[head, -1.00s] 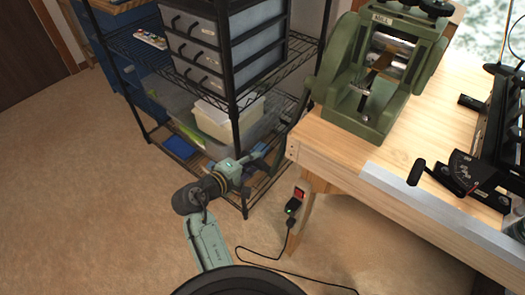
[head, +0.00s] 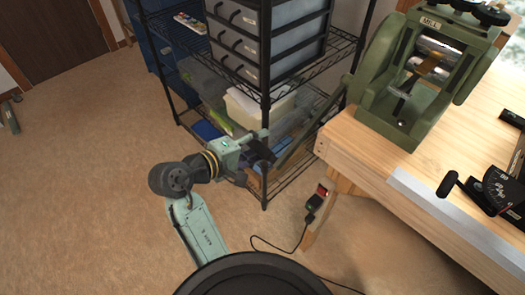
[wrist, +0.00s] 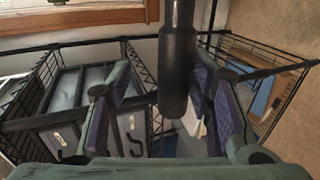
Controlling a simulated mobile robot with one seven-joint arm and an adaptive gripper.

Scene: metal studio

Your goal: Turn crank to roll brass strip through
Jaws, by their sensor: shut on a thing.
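The green rolling mill (head: 402,112), labelled MILL, stands on the corner of the wooden bench. The brass strip (head: 428,64) lies at its steel rollers; how far it is through I cannot tell. The long crank arm (head: 312,132) slopes down and left from the mill's left side, past the bench edge. My gripper (head: 264,150) is at the crank's lower end. In the wrist view my gripper's purple-padded fingers (wrist: 165,88) are closed around the dark cylindrical crank handle (wrist: 178,60). The handle's lower end shows between the pads.
A black wire shelf (head: 265,185) with grey drawers (head: 240,45) and plastic bins stands close behind my gripper. The wooden bench (head: 345,142) is to the right, with a power switch (head: 318,198) on its leg. A dark lever device (head: 495,188) sits on it. Floor at left is clear.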

